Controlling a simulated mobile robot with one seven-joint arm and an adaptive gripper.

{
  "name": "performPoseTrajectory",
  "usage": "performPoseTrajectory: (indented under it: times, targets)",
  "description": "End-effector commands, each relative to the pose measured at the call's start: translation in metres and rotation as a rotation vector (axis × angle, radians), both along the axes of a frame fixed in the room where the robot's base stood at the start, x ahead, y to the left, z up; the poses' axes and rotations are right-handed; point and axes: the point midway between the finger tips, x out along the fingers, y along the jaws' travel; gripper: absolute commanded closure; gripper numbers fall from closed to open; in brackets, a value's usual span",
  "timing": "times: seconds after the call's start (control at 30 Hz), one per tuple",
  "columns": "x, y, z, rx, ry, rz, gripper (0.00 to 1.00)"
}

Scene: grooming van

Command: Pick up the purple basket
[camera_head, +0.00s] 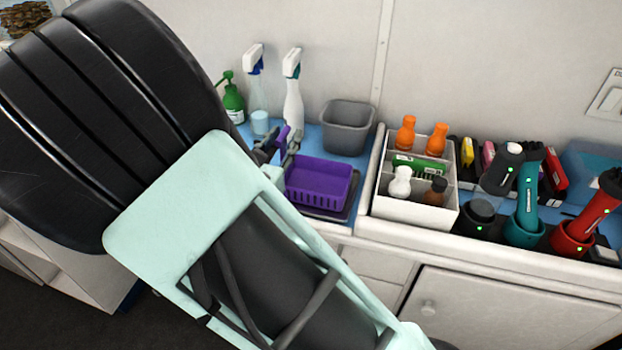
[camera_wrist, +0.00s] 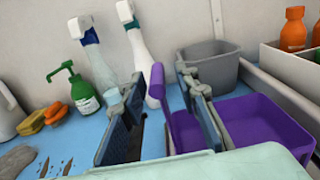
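The purple basket (camera_head: 318,182) sits on the blue counter mat, right of my gripper (camera_head: 277,148) in the head view. In the wrist view the basket's tray (camera_wrist: 262,122) is at the right, partly behind the right finger. A raised purple piece, seemingly the basket's upright end or handle, stands between my two fingers. My gripper (camera_wrist: 165,122) is open, with one finger on each side of that piece. A gap shows on the left; contact on the right cannot be told. In the head view my arm hides part of the counter.
A grey bin (camera_head: 347,127) stands behind the basket. Two spray bottles (camera_head: 293,103) and a green pump bottle (camera_head: 233,98) stand behind my gripper. A white caddy (camera_head: 410,205) with several bottles is close on the right. Clippers (camera_head: 527,195) stand farther right.

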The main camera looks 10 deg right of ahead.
Motion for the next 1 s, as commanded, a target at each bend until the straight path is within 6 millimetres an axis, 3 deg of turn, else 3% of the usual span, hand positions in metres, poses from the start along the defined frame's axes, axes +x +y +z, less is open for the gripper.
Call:
performPoseTrajectory:
  times: [0.23,0.77,1.0]
  targets:
    - [0.0,0.0,0.0,0.0,0.0,0.0,1.0]
    - [0.0,0.0,0.001,0.0,0.0,0.0,1.0]
    - [0.0,0.0,0.013,-0.001,-0.001,-0.001,1.0]
